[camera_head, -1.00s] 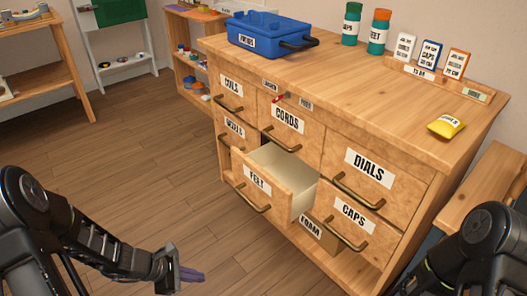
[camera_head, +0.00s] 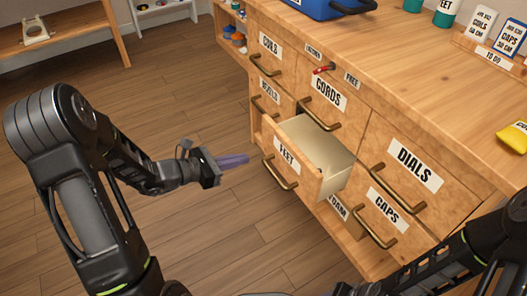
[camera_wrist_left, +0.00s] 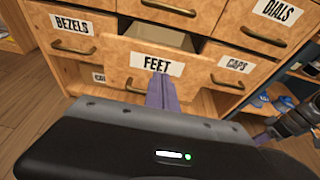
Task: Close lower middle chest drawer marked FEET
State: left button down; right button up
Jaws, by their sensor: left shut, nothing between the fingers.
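The drawer marked FEET (camera_head: 291,170) stands pulled out of the wooden chest (camera_head: 445,105), below the CORDS drawer (camera_head: 325,98). Its pale inside looks empty, and a brass handle (camera_head: 281,178) is on its front. My left gripper (camera_head: 235,161) is shut and empty, left of the drawer front and apart from it in the head view. In the left wrist view its purple fingers (camera_wrist_left: 161,92) point at the FEET front (camera_wrist_left: 170,65), just below the label.
A FOAM label (camera_head: 338,207) shows low, behind the open drawer. A blue toolbox (camera_head: 325,8) and yellow packet (camera_head: 514,137) sit on top. Floor to the left is clear.

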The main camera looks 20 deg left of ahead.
pick_arm(q)
jog(key=b, duration=0.4)
send_near(288, 147)
jog(key=x, duration=0.5)
jog(key=shift+f, duration=0.45)
jog(key=shift+w+d+r, duration=0.15)
jog(key=shift+w+d, duration=0.35)
jog(key=shift+w, duration=0.1)
jog(key=w+d+b, duration=0.2)
jog(key=w+d, duration=0.6)
jog(key=w, duration=0.2)
jog(key=shift+w+d+r+b, duration=0.15)
jog(key=shift+w+d+b, duration=0.1)
jog(key=shift+b, duration=0.15)
jog(key=shift+r, duration=0.1)
jog(key=shift+s, duration=0.1)
